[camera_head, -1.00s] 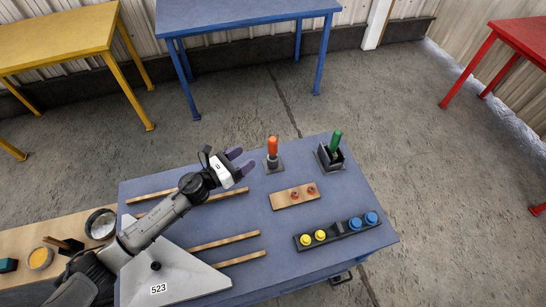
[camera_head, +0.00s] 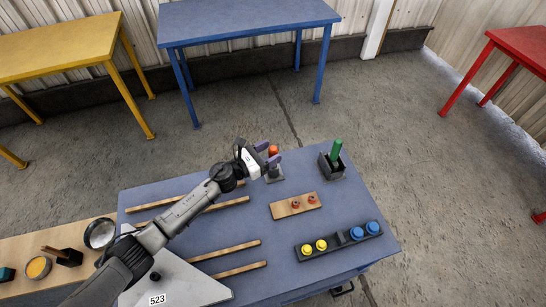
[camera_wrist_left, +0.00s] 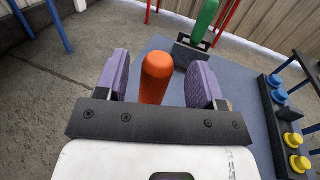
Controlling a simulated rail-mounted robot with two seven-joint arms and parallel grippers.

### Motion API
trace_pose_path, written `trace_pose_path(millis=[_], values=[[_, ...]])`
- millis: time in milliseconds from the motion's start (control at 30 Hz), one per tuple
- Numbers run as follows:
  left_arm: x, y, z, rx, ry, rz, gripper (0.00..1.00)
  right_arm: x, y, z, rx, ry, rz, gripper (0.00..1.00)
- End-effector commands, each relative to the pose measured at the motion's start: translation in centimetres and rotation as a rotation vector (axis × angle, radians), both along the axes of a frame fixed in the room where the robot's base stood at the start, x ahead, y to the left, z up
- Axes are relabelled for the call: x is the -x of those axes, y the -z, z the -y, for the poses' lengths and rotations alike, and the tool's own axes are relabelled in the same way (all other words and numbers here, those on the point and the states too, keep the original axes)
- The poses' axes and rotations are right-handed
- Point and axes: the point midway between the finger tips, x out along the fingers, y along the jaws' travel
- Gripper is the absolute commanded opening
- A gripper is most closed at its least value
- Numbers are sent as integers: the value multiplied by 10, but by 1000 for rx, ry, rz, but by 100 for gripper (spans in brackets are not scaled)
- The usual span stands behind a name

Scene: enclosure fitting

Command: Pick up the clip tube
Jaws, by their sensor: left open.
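Two upright tubes stand at the back of the blue table, and I cannot tell which one is the clip tube. The orange tube (camera_head: 273,150) is on a small dark stand. The green tube (camera_head: 336,149) sits in a black holder (camera_head: 331,165) to its right. My left gripper (camera_head: 268,154) is open, its purple fingers at the orange tube. In the left wrist view the orange tube (camera_wrist_left: 156,77) appears between the two spread fingers, with gaps on both sides. Its lower part is hidden by the gripper. The green tube (camera_wrist_left: 205,20) shows beyond it.
On the blue table (camera_head: 220,225) are wooden strips (camera_head: 225,248), a board with red pieces (camera_head: 295,205) and a black bar with yellow and blue knobs (camera_head: 340,240). A grey plate marked 523 (camera_head: 185,280) lies at the front left. Open table surface surrounds the board.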

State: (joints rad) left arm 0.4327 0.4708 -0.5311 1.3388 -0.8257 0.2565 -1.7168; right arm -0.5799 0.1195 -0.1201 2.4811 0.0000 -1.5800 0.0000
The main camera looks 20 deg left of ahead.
Motion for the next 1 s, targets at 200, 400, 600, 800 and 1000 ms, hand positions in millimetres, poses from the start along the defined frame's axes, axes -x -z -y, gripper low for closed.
trace_pose_path(millis=[200, 400, 600, 800, 1000], values=[[-24, 0, 14, 1, 0, 0, 62, 1, -1, 0, 0, 0, -2, 47], [-31, 0, 19, 0, 1, 0, 62, 1, 0, 0, 0, 0, -2, 47], [-31, 0, 19, 0, 1, 0, 62, 1, 0, 0, 0, 0, -3, 47], [-31, 0, 19, 0, 0, 0, 43, 1, 0, 0, 0, 0, -3, 47], [-31, 0, 19, 0, 0, 0, 24, 0, 0, 0, 0, 0, -2, 47]])
